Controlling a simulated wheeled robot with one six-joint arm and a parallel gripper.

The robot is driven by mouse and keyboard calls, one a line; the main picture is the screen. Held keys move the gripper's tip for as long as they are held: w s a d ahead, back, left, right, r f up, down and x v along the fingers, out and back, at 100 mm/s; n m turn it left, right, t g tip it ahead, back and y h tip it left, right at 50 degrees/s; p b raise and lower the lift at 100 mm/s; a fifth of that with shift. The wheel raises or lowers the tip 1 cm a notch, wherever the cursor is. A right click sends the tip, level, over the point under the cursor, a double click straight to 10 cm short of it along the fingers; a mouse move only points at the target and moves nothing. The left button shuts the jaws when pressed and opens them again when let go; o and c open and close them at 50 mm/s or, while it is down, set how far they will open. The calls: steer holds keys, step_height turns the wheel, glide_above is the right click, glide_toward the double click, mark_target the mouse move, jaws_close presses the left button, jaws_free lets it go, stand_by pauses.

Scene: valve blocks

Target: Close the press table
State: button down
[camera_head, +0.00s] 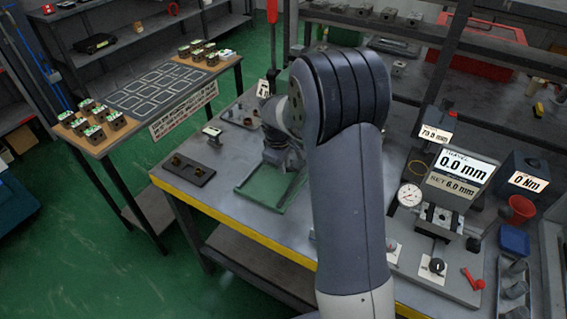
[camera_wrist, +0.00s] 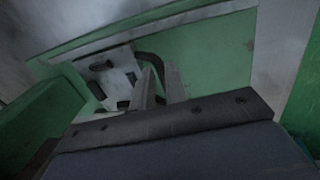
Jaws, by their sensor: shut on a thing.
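The green press table (camera_head: 262,186) projects toward the front edge of the bench, left of my arm. It looks flat with raised rims; its rear part is hidden by my gripper and arm. In the wrist view its green surface (camera_wrist: 215,60) fills the upper middle. My gripper (camera_wrist: 160,88) is low at the table, its narrow fingers shut around a dark curved handle-like part (camera_wrist: 150,58). The exact contact is dim and hard to see. In the head view my gripper is mostly hidden behind my wrist.
The grey bench (camera_head: 225,195) has a yellow front edge. A gauge station with a display (camera_head: 458,168) stands right of my arm. A side table (camera_head: 150,90) holds several valve blocks.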

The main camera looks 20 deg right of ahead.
steer(key=shift+w+d+p, duration=0.3)
steer(key=shift+w+d, duration=0.55)
steer(key=shift+d, duration=0.05)
steer(key=c, duration=1.5)
jaws_free()
steer(key=shift+r, duration=0.1)
step_height(320, 180, up, 10)
steer(key=s+a, duration=0.1)
steer(key=shift+s+a+r, duration=0.15)
steer(key=shift+a+r, duration=0.05)
steer(key=shift+r, duration=0.05)
